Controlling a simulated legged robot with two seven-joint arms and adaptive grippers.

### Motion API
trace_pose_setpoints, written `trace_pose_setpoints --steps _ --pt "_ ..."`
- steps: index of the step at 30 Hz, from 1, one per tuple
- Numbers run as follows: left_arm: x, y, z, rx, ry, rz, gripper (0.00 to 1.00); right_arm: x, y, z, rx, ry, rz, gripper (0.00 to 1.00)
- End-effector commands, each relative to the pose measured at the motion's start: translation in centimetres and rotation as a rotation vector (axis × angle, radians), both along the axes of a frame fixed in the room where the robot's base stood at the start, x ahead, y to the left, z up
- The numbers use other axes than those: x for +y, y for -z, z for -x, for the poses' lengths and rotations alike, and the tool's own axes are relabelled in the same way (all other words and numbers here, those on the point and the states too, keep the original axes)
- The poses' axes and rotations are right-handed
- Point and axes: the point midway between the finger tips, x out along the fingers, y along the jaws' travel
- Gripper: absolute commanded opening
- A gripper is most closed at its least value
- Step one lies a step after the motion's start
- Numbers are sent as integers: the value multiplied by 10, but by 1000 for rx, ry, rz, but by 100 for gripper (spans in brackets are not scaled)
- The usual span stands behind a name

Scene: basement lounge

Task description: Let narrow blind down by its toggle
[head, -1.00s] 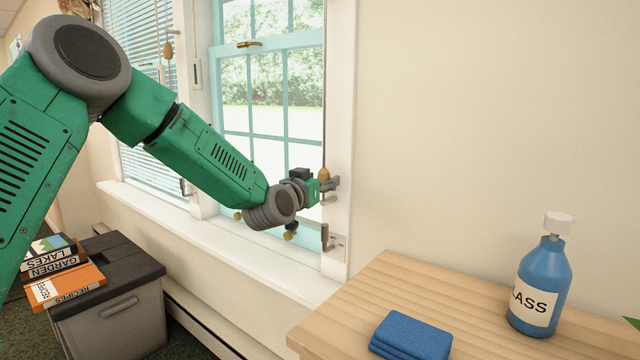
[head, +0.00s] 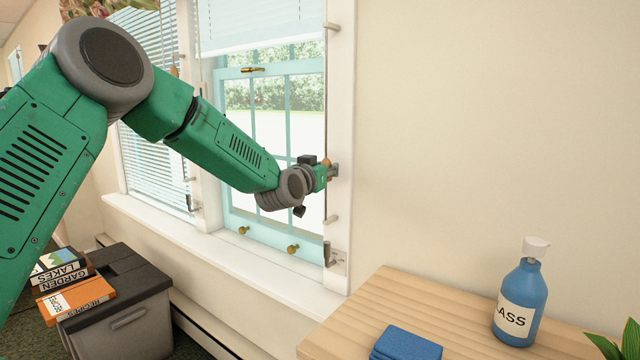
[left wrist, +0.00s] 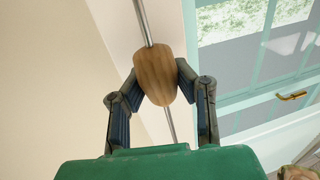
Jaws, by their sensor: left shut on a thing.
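The narrow blind (head: 262,28) is a pale panel across the top of the right-hand window, with bare glass below its lower edge. Its toggle is a wooden acorn-like piece (left wrist: 155,75) on a thin cord, seen between the fingertips in the left wrist view. My left gripper (head: 330,172) is shut on the toggle beside the window's right frame. In the head view only a small part of the toggle shows above the fingers. My right gripper is not in view.
A cleat (head: 331,256) sits low on the right window frame. A wider slatted blind (head: 152,160) covers the left window. A wooden table (head: 375,305) holds a blue bottle (head: 522,305) and folded blue cloth (head: 405,345). Books lie on a grey bin (head: 135,330).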

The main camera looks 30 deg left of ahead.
Motion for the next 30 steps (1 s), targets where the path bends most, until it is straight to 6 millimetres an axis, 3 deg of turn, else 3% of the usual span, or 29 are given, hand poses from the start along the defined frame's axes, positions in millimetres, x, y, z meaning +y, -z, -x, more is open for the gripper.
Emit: trace_pose_setpoints --steps 1,9,15,21,30 --pt "0 -33 -3 -7 -2 -3 0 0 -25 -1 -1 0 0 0" --pt "1 -129 -5 -5 -4 -3 0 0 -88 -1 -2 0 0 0" --pt "2 -190 -5 -2 -3 -1 0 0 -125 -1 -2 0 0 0" --pt "3 -235 -5 -1 -4 0 0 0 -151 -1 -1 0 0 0" --pt "3 -264 -5 3 -4 0 0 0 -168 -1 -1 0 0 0"
